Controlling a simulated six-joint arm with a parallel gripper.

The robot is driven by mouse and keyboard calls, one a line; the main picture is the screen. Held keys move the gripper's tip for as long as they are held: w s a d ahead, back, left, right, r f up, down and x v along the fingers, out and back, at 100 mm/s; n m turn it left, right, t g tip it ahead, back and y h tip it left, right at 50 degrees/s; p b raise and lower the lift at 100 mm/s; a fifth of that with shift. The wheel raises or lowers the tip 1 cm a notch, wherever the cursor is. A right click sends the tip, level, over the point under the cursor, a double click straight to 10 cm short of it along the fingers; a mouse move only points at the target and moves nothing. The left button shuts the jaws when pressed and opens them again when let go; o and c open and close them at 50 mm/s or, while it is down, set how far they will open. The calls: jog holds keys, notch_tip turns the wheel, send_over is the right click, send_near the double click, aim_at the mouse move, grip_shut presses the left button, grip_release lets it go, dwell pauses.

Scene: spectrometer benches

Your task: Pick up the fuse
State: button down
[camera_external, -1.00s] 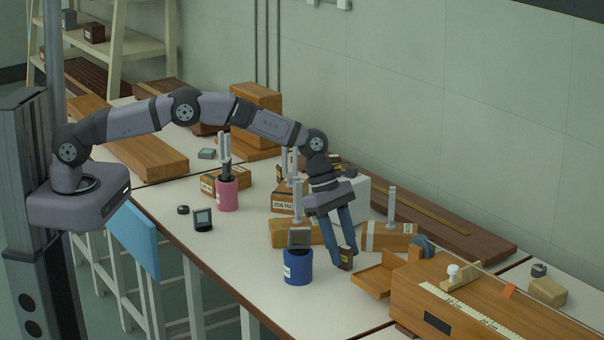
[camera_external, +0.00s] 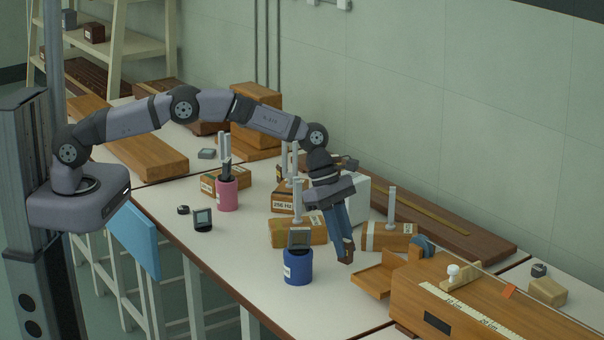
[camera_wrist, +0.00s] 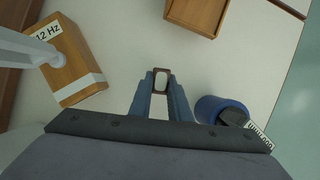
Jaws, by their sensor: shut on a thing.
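The fuse appears to be a small dark brown block (camera_external: 346,257) at my fingertips, over the white bench. The wrist view shows it as a brown rim around a pale middle (camera_wrist: 161,71). My gripper (camera_external: 344,244) points down with its two blue fingers close together, shut on this block. In the wrist view the fingers (camera_wrist: 161,92) meet at the block's near side. The fingers hide much of the block in the outside view. I cannot tell whether it touches the bench.
A blue cup (camera_external: 298,268) holding a dark device stands left of my gripper. A wooden open tray (camera_external: 372,281) is close on the right, beside a long wooden box (camera_external: 470,309) with a scale. Wooden tuning-fork boxes (camera_external: 290,234) stand behind. The bench front is clear.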

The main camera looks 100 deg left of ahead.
notch_tip(320, 180, up, 8)
jog(key=shift+r+b, duration=0.2)
jog(key=shift+b, duration=0.15)
jog(key=shift+a+r, duration=0.15)
jog(key=shift+r, duration=0.1)
jog(key=s+a+r+n+y+p, duration=0.1)
jog(key=a+r+n+y+p, duration=0.1)
jog(key=a+r+n+p, duration=0.3)
jog(key=s+a+r+n+y+p, duration=0.2)
jog(key=a+r+n+p, duration=0.3)
jog(key=a+p, duration=0.7)
jog(key=shift+a+r+n, duration=0.4)
jog(key=shift+a+r, duration=0.95)
jog(key=shift+a, duration=0.55)
jog(key=shift+s, duration=0.1)
jog(key=shift+f, duration=0.1)
